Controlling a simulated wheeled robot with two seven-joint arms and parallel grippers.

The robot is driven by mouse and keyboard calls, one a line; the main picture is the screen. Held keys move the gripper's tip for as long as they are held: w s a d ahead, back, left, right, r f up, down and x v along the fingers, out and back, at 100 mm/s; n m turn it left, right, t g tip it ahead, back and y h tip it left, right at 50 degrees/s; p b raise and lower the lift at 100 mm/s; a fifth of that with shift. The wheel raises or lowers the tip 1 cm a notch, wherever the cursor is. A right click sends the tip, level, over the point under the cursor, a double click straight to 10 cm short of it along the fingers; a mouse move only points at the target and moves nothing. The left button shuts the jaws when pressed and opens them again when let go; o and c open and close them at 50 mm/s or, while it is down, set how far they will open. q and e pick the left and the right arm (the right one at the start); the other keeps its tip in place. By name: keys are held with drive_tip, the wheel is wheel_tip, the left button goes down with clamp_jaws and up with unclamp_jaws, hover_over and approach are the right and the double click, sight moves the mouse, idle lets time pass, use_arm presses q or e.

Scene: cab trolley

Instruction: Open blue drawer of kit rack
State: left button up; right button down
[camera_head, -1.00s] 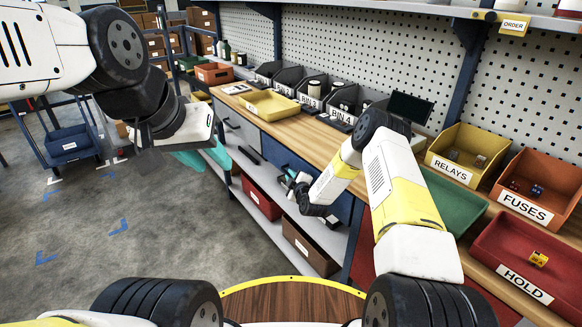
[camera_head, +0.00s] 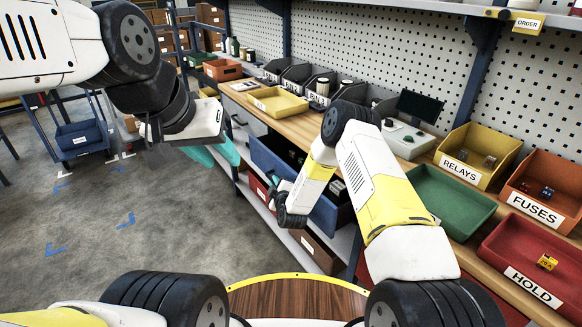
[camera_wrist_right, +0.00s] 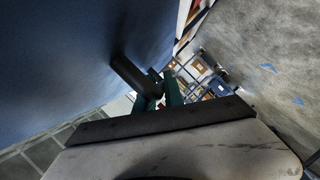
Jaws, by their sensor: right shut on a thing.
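The blue drawer (camera_head: 331,219) of the rack under the wooden bench is pulled out, with its inside and some dark and light contents visible from above. Its blue front also fills the left of the right wrist view (camera_wrist_right: 60,70). My right gripper (camera_head: 276,181) is at the drawer front. In the right wrist view its teal fingers (camera_wrist_right: 163,90) are shut on the black bar handle (camera_wrist_right: 132,76). My left gripper (camera_head: 214,152) hangs in the air left of the bench, its teal fingers apart and empty.
A grey drawer (camera_head: 246,121) sits left of the blue one. Red (camera_head: 259,190) and brown (camera_head: 315,249) bins stand on the lower shelf. A yellow tray (camera_head: 277,104) lies on the bench, a green tray (camera_head: 450,203) at right.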

drive_tip(key=s+a, duration=1.2)
drive_tip(key=a, duration=0.4)
drive_tip(key=shift+a, duration=0.2)
drive_tip(key=c, duration=1.5)
unclamp_jaws()
drive_tip(key=shift+o, duration=0.2)
